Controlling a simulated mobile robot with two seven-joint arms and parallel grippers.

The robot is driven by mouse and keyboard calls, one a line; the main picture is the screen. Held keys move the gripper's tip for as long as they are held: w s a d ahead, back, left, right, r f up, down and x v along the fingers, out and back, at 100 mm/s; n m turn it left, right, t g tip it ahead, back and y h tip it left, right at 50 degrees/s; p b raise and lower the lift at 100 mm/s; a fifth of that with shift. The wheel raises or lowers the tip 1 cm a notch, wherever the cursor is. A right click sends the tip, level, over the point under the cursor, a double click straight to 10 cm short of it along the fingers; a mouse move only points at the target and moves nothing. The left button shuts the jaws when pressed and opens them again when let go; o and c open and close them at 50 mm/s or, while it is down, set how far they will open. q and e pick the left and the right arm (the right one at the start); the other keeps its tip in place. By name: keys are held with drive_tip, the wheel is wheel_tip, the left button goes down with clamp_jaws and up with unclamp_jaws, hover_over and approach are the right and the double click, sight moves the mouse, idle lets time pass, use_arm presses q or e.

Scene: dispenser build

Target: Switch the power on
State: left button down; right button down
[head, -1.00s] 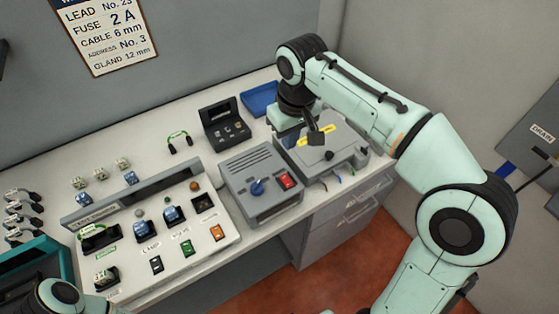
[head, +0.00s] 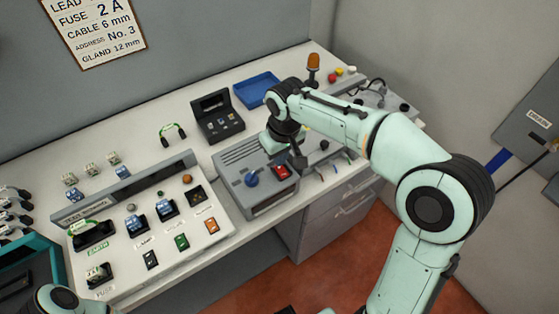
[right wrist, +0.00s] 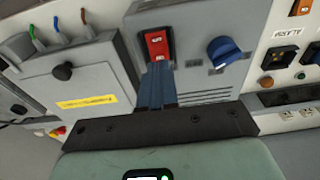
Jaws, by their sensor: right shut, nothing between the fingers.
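A grey power box (head: 240,165) with a blue knob (head: 251,180) and a red rocker switch (head: 280,172) stands on the bench. In the right wrist view the red switch (right wrist: 156,43) sits beside the blue knob (right wrist: 222,52). My right gripper (head: 300,164) is over the box, close to the switch. In the right wrist view its shut, empty fingers (right wrist: 157,66) reach the near end of the switch; I cannot tell whether they touch it. My left gripper is out of view; only part of that arm shows at the bottom left.
A grey case with a yellow label (right wrist: 86,102) and coloured wires adjoins the box. The test panel (head: 130,285) with several switches is to the left. A black open case (head: 217,115), a blue tray (head: 258,90) and an orange beacon (head: 313,66) stand behind.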

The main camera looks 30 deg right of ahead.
sight(281, 171)
drive_tip(key=shift+w+f, duration=0.15)
drive_tip(key=shift+f, duration=0.85)
drive_tip(key=shift+w+f, duration=0.1)
drive_tip(key=shift+f, duration=0.2)
drive_tip(key=shift+s, duration=0.45)
drive_tip(key=shift+s+r+b, duration=0.1)
drive_tip(key=shift+s+b, duration=0.2)
drive_tip(key=shift+s, duration=0.15)
drive_tip(key=shift+d, duration=0.1)
